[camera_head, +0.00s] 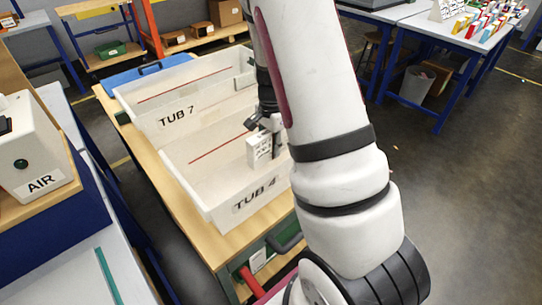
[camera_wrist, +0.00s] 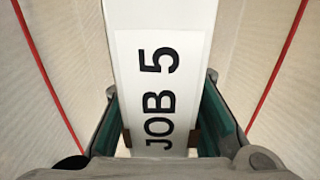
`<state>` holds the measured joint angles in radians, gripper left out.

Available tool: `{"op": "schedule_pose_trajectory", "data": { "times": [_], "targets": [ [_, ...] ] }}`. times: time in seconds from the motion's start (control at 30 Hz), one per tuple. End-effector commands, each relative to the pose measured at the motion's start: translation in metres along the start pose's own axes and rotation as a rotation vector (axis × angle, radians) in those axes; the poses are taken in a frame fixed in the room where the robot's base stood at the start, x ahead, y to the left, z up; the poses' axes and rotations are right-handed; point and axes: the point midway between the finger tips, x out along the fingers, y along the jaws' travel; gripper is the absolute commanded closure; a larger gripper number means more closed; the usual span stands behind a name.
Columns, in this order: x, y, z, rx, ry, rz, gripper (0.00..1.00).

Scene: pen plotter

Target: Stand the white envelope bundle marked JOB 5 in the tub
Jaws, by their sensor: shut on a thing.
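The white envelope bundle (camera_wrist: 160,30) has a label reading JOB 5 in the wrist view. My gripper (camera_wrist: 162,140) is shut on it, with one finger at each side. In the head view the bundle (camera_head: 259,148) is small, upright and held over or inside the white tub marked TUB 4 (camera_head: 215,203). My gripper (camera_head: 268,124) is partly hidden behind my arm there. Tub walls with red lines show on both sides of the bundle in the wrist view. I cannot tell whether the bundle touches the tub floor.
A second white tub marked TUB 7 (camera_head: 140,108) stands right behind TUB 4 on a wooden-topped bench (camera_head: 150,165). A blue lid or box (camera_head: 150,72) lies beyond it. A white AIR unit (camera_head: 30,150) stands at the left.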

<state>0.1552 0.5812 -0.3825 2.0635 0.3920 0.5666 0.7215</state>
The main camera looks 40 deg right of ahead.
Motion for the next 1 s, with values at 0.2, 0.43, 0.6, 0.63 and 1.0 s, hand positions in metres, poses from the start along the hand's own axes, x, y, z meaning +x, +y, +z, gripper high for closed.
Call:
{"op": "schedule_pose_trajectory", "data": {
  "times": [0.2,0.43,0.6,0.63,1.0],
  "targets": [
    [0.022,0.001,0.0,0.001,0.0,0.002,1.0],
    [0.039,0.0,0.0,-0.001,0.001,0.0,1.0],
    [0.038,0.0,0.0,0.0,0.001,0.0,1.0],
    [0.039,0.0,0.0,0.0,0.001,0.0,1.0],
    [0.041,0.0,0.0,0.0,0.0,0.0,0.54]
  ]
}}
